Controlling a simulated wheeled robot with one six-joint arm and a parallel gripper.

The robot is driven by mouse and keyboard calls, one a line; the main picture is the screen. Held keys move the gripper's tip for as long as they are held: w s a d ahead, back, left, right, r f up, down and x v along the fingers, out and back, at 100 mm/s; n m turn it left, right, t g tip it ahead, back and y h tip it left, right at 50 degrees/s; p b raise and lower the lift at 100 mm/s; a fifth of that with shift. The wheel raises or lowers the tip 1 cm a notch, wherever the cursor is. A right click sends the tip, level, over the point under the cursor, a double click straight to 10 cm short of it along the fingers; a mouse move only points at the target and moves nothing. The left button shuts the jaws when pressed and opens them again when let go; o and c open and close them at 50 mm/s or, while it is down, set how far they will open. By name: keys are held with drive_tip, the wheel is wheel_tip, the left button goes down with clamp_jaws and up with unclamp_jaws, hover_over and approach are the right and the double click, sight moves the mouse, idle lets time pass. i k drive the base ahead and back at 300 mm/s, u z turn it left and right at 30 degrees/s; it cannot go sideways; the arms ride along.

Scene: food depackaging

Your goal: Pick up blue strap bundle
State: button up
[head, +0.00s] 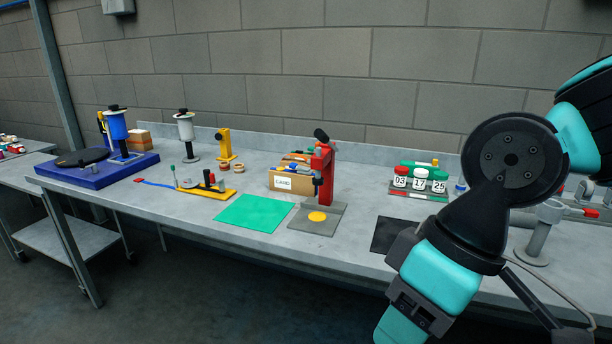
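I cannot clearly pick out a blue strap bundle in the head view. A thin blue strip (157,184) with a small red end lies flat on the left part of the bench, beside the yellow fixture. A small blue item (460,186) stands right of the numbered white jars, too small to make out. My arm crosses the right side of the view and runs out at the bottom edge. My gripper is out of view, so I cannot see its fingers or whether it holds anything.
The yellow fixture (206,188), a green mat (254,213), a red press (326,172), a labelled cardboard box (284,182) and numbered jars (420,180) stand on the grey bench (190,225). A blue platform (70,176) is at the far left. My arm hides part of the right side.

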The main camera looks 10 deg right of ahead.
sight(296, 182)
drive_tip(key=k, duration=0.45)
drive_tip(key=u, duration=1.45)
drive_tip(key=i, duration=1.35)
drive_tip(key=z, duration=2)
